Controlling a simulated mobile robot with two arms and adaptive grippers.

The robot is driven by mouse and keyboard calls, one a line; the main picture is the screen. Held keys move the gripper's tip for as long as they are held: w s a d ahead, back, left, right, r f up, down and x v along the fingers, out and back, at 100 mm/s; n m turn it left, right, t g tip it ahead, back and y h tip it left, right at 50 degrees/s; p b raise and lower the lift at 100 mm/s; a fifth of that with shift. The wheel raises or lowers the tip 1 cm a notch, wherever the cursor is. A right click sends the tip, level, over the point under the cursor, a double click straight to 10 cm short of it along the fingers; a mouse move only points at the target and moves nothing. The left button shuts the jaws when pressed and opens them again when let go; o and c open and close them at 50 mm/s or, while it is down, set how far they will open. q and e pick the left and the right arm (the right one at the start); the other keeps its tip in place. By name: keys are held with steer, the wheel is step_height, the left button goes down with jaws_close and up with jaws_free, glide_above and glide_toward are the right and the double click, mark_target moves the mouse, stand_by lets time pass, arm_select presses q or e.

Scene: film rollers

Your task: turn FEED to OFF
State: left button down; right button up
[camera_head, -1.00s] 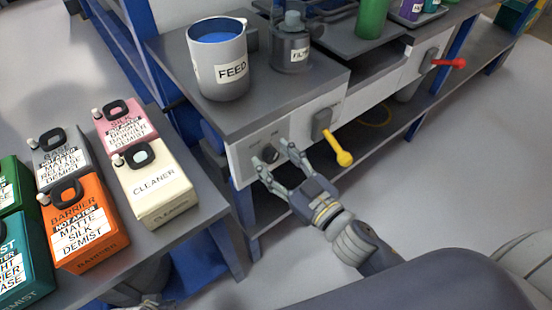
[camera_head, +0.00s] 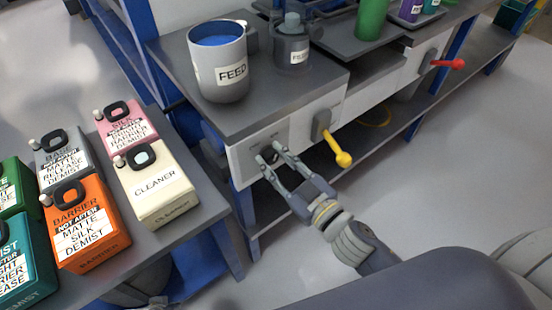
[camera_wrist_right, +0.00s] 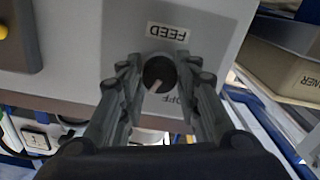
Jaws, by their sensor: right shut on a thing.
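The FEED knob (camera_wrist_right: 159,74) is a dark round dial with a pale pointer line, on a light grey panel (camera_wrist_right: 85,55). In the right wrist view a FEED label and an OFF label sit on opposite sides of it, and the pointer leans toward the lower left of that view. My right gripper (camera_head: 270,152) has its fingers on both sides of the knob and is shut on it. In the right wrist view the fingers (camera_wrist_right: 158,80) flank the knob. In the head view the fingers partly hide the knob. My left gripper is not in view.
A yellow-handled lever (camera_head: 339,152) stands right of the knob, and a red-handled lever (camera_head: 447,64) farther right. A FEED cup (camera_head: 222,82) stands on the bench top above. A cream CLEANER container (camera_head: 157,192) and an orange BARRIER container (camera_head: 82,238) stand on the left table.

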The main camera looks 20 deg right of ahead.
steer(key=n+p, duration=0.3)
steer(key=n, duration=0.4)
steer(key=shift+r+n, duration=0.1)
steer(key=shift+n, duration=0.3)
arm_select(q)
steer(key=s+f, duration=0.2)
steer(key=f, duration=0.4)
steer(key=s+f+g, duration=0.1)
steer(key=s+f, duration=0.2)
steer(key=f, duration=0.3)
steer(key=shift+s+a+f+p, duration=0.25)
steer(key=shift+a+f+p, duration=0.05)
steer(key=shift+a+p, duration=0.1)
arm_select(e)
steer(key=shift+n, duration=1.4)
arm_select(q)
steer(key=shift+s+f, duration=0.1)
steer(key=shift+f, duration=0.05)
arm_select(e)
steer(key=o, duration=1.1)
steer(key=shift+c, duration=0.2)
steer(key=v, duration=1.2)
